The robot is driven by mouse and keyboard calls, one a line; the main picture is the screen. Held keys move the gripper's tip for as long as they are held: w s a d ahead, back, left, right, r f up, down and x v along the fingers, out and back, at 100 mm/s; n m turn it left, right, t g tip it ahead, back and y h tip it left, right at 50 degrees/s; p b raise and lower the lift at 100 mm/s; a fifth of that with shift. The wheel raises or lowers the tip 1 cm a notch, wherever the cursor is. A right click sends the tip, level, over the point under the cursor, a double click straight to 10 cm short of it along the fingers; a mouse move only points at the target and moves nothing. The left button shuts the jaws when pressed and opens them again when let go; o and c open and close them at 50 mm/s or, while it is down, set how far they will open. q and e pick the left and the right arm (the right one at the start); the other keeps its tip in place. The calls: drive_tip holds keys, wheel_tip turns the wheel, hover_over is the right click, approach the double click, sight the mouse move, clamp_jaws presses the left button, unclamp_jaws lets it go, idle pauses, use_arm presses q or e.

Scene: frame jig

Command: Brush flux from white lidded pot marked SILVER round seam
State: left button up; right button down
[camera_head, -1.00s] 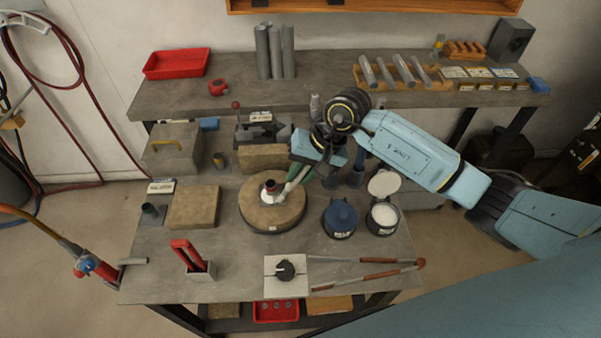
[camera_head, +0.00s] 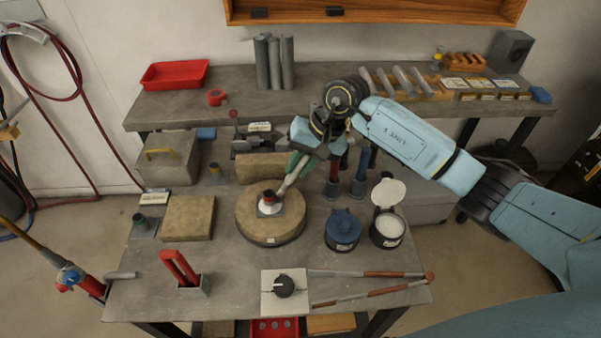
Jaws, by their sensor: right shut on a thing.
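My right gripper (camera_head: 303,160) is shut on a brush with a green handle (camera_head: 294,167), above the round tan turntable block (camera_head: 270,230). The brush slants down left, and its tip is at or very near the small workpiece (camera_head: 269,203), which has a white base and a dark red-rimmed top. Contact with the seam is too small to tell. The white pot (camera_head: 387,231) stands right of the turntable with its lid (camera_head: 388,193) swung open behind it and pale content showing. Its label is not readable. A blue-lidded pot (camera_head: 342,230) stands beside it, closed. My left gripper is not in view.
Two long rods (camera_head: 375,290) with red-brown handles lie at the front right. A dial box (camera_head: 284,292) and a red-handled tool in a holder (camera_head: 182,268) stand at the front. A tan block (camera_head: 188,218) lies left. A torch (camera_head: 75,279) hangs off the left edge.

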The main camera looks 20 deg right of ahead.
drive_tip(key=shift+s+a, duration=0.55)
drive_tip(key=shift+s, duration=1.95)
drive_tip(key=shift+w+d+b, duration=0.2)
drive_tip(key=shift+w+b, duration=0.4)
drive_tip(key=shift+w, duration=0.25)
drive_tip(key=shift+w+d+b, duration=0.15)
drive_tip(key=shift+w+b, duration=0.45)
drive_tip(key=shift+w, duration=0.3)
drive_tip(key=shift+w+d+b, duration=0.2)
drive_tip(key=shift+w+b, duration=0.4)
drive_tip(key=shift+w, duration=0.25)
drive_tip(key=shift+s+a, duration=0.15)
drive_tip(key=shift+s, duration=0.5)
drive_tip(key=shift+s+a, duration=0.15)
drive_tip(key=shift+s, duration=0.45)
drive_tip(key=shift+s, duration=0.1)
drive_tip(key=shift+s+a, duration=0.25)
drive_tip(key=shift+s, duration=1)
